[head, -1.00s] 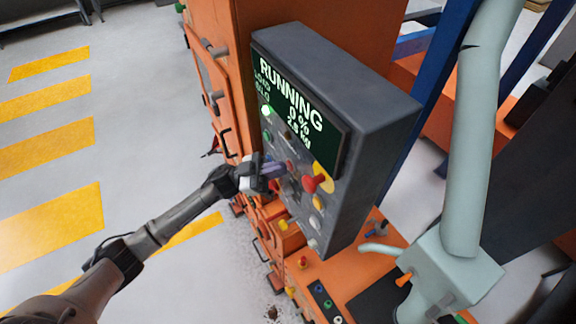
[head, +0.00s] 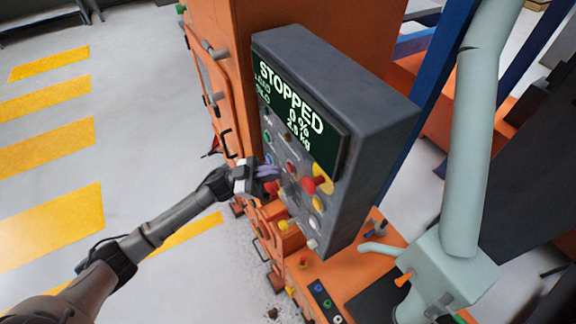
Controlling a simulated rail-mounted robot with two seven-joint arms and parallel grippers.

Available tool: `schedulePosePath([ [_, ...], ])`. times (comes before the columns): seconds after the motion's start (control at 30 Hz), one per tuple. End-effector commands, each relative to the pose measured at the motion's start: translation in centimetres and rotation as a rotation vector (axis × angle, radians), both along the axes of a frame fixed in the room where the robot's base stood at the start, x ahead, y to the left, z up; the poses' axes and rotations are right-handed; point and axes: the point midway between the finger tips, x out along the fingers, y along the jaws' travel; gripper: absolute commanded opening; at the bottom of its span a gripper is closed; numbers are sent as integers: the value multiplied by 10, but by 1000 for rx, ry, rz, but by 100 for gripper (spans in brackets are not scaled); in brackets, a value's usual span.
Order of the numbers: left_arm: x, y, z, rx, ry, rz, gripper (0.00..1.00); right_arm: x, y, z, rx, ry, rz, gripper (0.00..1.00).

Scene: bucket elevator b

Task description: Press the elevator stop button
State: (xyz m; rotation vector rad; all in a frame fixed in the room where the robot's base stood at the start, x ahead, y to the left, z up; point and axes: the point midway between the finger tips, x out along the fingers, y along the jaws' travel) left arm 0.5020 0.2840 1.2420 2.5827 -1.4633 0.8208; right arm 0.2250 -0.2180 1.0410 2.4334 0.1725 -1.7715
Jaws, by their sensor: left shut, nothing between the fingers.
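The grey control panel (head: 375,150) is tilted in view, mounted on the orange machine. Its screen (head: 297,112) reads STOPPED, 0 % and a kg value. Below the screen are several buttons, including a small red button (head: 290,167) and a large red mushroom knob (head: 316,185) on a yellow plate. My left gripper (head: 272,173) is shut and empty. Its fingertips are in front of the panel's lower left, close to the small red button. They hide part of the button rows, and I cannot tell if they touch. My right gripper is out of view.
A pale green pipe and box (head: 455,270) stand at the right. An orange lower housing (head: 365,265) with small knobs lies below the panel. Blue posts (head: 415,120) rise behind. The grey floor with yellow stripes (head: 45,150) at left is open.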

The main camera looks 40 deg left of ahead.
Motion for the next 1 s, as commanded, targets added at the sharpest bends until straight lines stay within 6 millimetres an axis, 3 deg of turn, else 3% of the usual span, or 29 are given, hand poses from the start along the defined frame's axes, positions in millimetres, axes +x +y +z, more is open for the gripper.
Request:
schedulePosePath([
  [0.27, -1, 1, 0, 0, 0, 0, 0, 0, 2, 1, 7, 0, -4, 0],
  [0.73, -38, 17, 1, 1, 1, -1, 0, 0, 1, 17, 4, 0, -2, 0],
  [1.0, -45, 21, 0, 0, 0, 0, 0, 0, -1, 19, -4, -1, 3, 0],
])
